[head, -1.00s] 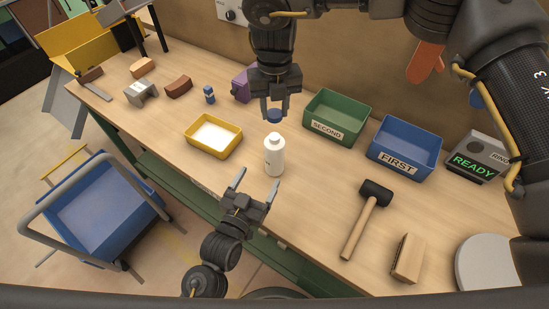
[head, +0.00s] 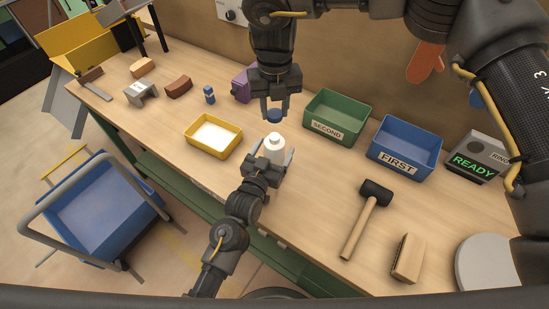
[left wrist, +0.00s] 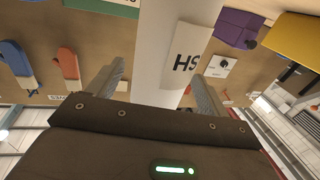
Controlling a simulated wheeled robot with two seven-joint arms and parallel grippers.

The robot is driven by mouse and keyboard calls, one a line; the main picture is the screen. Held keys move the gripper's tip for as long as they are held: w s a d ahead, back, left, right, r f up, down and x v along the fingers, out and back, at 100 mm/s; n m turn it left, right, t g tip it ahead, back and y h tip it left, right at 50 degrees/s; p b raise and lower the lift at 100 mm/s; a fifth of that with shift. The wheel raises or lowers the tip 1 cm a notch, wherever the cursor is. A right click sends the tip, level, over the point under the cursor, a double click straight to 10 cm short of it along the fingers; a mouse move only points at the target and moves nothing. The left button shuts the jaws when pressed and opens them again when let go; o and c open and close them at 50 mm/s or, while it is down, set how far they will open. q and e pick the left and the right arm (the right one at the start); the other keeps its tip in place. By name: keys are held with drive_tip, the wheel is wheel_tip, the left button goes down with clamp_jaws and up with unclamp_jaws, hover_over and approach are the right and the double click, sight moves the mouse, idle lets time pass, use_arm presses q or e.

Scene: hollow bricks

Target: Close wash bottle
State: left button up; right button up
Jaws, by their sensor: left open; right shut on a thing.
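The white wash bottle (head: 274,144) stands upright on the bench, its top without a cap. Its white body and part of its label also show close up in the left wrist view (left wrist: 172,62). My left gripper (head: 272,160) is open, with one finger on each side of the bottle; whether the fingers touch it I cannot tell. In the left wrist view its fingers (left wrist: 155,85) stand apart around the bottle. My right gripper (head: 274,107) is shut on the blue cap (head: 275,115), just above and behind the bottle's top. The bottle's lower part is hidden by my left gripper.
A yellow tray (head: 232,150) stands left of the bottle. A green bin (head: 321,128) marked SECOND and a blue bin (head: 392,157) marked FIRST stand to the right. A mallet (head: 374,195) and a brush (head: 408,257) lie at the front right. A purple object (head: 241,86) stands behind.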

use_arm(q)
drive_tip(key=shift+w+d, duration=0.15)
drive_tip(key=shift+w, duration=0.15)
drive_tip(key=c, duration=1.5)
use_arm(e)
hover_over(275, 136)
drive_tip(key=shift+f, duration=2.5)
